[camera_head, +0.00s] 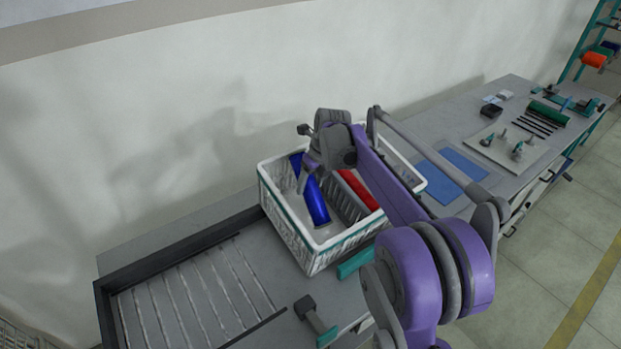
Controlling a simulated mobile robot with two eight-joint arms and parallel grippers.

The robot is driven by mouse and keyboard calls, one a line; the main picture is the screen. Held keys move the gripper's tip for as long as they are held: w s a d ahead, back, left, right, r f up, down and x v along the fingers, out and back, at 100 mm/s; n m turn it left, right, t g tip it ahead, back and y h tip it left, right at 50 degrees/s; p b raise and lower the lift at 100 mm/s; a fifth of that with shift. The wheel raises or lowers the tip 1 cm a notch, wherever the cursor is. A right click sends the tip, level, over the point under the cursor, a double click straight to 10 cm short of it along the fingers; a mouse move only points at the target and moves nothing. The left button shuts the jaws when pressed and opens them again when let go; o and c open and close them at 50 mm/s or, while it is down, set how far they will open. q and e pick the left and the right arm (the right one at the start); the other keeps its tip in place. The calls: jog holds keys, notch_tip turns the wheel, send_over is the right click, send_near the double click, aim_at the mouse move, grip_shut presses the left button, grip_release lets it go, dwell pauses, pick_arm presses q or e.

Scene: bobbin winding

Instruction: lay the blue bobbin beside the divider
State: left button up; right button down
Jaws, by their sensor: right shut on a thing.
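The blue bobbin (316,203) is inside the white crate (300,246), in its left part, lying slanted. My right gripper (308,178) reaches down into the crate from above and is shut on the blue bobbin near its upper end. The grey ribbed divider (346,204) stands in the crate, just right of the blue bobbin. I cannot tell whether the bobbin touches the divider or the crate floor. My left gripper is not in view.
A red bobbin (358,189) lies right of the divider, partly hidden by my right arm. A dark-edged ribbed tray (107,318) is at the front left. Blue mats (462,163) and a pale board with small parts (535,157) lie further right. A wall runs behind.

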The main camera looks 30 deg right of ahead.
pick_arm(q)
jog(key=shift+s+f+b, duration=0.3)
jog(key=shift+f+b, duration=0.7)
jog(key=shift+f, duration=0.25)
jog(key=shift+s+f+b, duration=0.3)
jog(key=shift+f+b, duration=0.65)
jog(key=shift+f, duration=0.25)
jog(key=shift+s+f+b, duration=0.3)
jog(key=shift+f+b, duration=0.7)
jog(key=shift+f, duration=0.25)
pick_arm(e)
jog(key=shift+f, duration=5.45)
grip_release()
jog(key=shift+r, duration=0.1)
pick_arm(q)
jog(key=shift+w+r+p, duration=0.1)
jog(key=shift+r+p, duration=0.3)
pick_arm(e)
jog(key=v, duration=1)
jog(key=shift+r, duration=0.35)
